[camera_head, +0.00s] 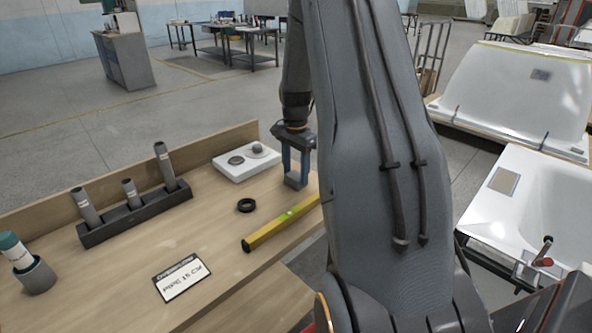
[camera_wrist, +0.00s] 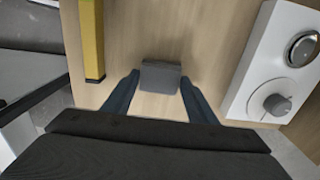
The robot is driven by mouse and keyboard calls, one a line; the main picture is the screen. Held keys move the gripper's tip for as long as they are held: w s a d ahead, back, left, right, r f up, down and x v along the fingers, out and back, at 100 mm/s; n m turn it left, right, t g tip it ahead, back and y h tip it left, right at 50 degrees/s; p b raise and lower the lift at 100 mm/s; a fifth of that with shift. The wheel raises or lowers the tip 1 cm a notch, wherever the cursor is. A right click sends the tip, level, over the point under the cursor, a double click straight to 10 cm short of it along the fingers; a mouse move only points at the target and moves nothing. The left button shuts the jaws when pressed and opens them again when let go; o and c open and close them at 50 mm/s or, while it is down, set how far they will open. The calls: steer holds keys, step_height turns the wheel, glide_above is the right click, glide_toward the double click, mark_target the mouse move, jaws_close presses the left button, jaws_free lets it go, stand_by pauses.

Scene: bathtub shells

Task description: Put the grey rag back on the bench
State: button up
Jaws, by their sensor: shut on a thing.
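The grey rag (camera_wrist: 160,77) is a small folded pad between the two fingertips of my gripper (camera_wrist: 160,90) in the wrist view. My gripper is shut on it. In the head view my gripper (camera_head: 296,178) points down at the right part of the wooden bench (camera_head: 225,222), between the white tray and the yellow level. The rag is close to the bench top; I cannot tell whether it touches it. The bench top also fills the middle of the wrist view (camera_wrist: 150,32).
The yellow level (camera_head: 282,222) lies left of my gripper in the wrist view (camera_wrist: 92,40). A black ring (camera_head: 246,205), a label card (camera_head: 181,278), a rack with grey tubes (camera_head: 135,215) and a grey cup (camera_head: 36,277) stand further left.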

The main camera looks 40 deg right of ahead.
mark_target(295, 175)
steer(key=o, duration=1.1)
steer(key=shift+r, duration=0.1)
step_height(295, 175, up, 11)
steer(key=b, duration=0.3)
steer(key=s+a+f+n, duration=0.1)
steer(key=s+a+n, duration=0.3)
steer(key=a, duration=0.4)
steer(key=s+a+f+n, duration=0.2)
steer(key=s+a+n, duration=0.2)
steer(key=a, duration=0.4)
steer(key=s+a+f+n, duration=0.2)
steer(key=s+a+n, duration=0.2)
steer(key=s+a, duration=0.2)
steer(key=shift+a+n, duration=0.3)
steer(key=shift+a, duration=0.6)
steer(key=s+a+n, duration=0.1)
steer(key=s, duration=0.1)
steer(key=s+a+f+n, duration=0.1)
steer(key=s, duration=0.1)
steer(key=s+a+f+n, duration=0.1)
steer(key=s+a, duration=0.1)
steer(key=shift+s+f+n, duration=0.1)
steer(key=shift+s+n, duration=0.25)
steer(key=shift+n, duration=0.05)
